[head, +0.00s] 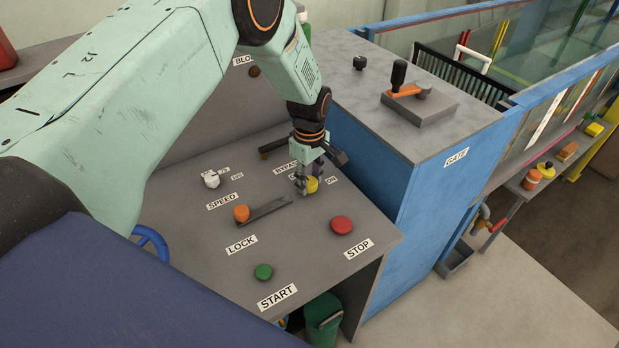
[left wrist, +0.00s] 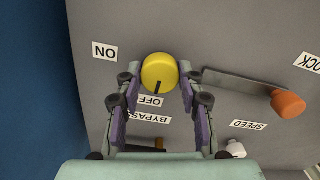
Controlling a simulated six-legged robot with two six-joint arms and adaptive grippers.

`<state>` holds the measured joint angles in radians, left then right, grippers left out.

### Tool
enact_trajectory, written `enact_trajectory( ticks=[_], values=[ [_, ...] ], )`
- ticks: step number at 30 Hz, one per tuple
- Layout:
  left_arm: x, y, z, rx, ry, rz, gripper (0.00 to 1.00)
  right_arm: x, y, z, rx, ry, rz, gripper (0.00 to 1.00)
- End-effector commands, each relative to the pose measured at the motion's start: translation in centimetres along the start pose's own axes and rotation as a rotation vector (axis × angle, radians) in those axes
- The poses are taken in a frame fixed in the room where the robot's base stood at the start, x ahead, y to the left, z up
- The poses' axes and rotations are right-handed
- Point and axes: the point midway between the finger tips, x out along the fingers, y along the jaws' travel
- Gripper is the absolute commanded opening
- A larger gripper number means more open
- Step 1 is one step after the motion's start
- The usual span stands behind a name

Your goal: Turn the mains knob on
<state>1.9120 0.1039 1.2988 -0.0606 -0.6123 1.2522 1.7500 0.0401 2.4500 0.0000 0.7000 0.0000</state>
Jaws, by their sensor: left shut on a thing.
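The mains knob (head: 312,186) is a round yellow knob on the grey sloping panel (head: 190,255), with an ON label to its right. In the left wrist view, the knob (left wrist: 159,69) carries a black pointer line aimed toward the OFF label (left wrist: 150,101); the ON label (left wrist: 104,51) is off to the left. My left gripper (head: 307,183) reaches down to the knob. In the left wrist view my left gripper (left wrist: 158,76) has one finger on each side of the knob, shut on it. The gripper partly hides the knob and OFF label in the head view. My right gripper is not in view.
On the panel are an orange-tipped LOCK lever (head: 262,208), a red STOP button (head: 342,224), a green START button (head: 264,271), a white SPEED knob (head: 211,180) and a BYPASS control. The blue GATE cabinet (head: 372,190) rises close on the right.

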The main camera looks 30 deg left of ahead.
Motion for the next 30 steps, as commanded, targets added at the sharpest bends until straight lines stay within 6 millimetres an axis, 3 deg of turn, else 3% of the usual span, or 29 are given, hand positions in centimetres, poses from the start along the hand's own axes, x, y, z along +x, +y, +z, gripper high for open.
enact_trajectory(
  ticks=[14, 30],
  values=[
    [-0.16, 0.08, -0.01, 0.110, 0.000, 0.002, 0.06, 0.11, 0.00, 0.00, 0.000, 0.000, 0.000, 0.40],
    [-0.21, 0.12, -0.05, 0.594, 0.001, 0.003, 0.06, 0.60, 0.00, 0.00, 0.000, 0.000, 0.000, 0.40]
  ],
)
